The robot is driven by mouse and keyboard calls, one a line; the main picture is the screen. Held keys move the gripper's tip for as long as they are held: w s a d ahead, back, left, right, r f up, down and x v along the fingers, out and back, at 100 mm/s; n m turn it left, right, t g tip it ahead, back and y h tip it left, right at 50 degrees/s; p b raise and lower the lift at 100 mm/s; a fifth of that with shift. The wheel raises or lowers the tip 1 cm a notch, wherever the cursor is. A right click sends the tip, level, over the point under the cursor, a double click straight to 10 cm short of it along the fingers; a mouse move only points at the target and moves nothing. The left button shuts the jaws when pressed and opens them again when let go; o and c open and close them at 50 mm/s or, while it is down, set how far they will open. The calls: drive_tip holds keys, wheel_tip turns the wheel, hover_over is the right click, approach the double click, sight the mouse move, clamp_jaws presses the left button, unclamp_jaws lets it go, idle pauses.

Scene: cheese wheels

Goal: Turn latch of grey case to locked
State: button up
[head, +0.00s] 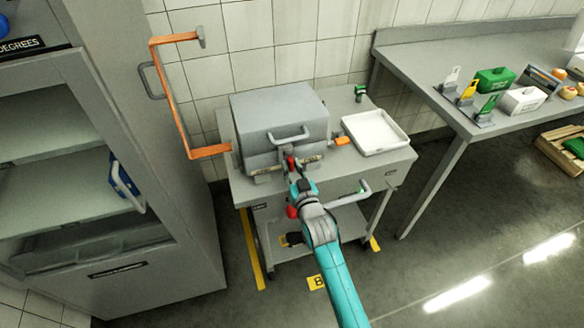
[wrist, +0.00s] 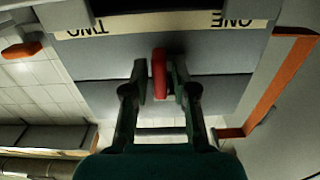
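The grey case (head: 262,108) stands closed on a grey cart, with a grey handle (head: 289,138) on its front. Its red latch (wrist: 159,73) shows in the wrist view as an upright bar, below an inverted label strip (wrist: 150,27) reading ONE and TWO. In the head view the latch (head: 291,161) is small and partly hidden by my arm. My gripper (wrist: 160,85) has one finger on either side of the latch, with narrow gaps seen beside it. I cannot tell whether either finger touches it. My gripper (head: 292,170) is at the case's front in the head view.
A white tray (head: 405,137) and a small orange item (head: 342,140) lie right of the case. An orange rail (head: 172,100) stands at the left, near a grey cabinet (head: 140,245). A grey table (head: 430,75) stands at the right.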

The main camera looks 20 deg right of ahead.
idle(0.3)
drive_tip(key=s, duration=1.2)
idle(0.3)
drive_tip(key=s+f+g, duration=0.1)
drive_tip(key=s+f, duration=0.1)
drive_tip(key=s, duration=0.9)
drive_tip(key=s+f+g, duration=0.1)
drive_tip(key=s+f, duration=0.1)
drive_tip(key=s, duration=0.9)
drive_tip(key=shift+g, duration=0.6)
drive_tip(key=v, duration=0.7)
drive_tip(key=r+v, duration=0.1)
drive_tip(key=v, duration=1.2)
drive_tip(key=shift+s+d+r, duration=0.1)
drive_tip(key=shift+r, duration=0.15)
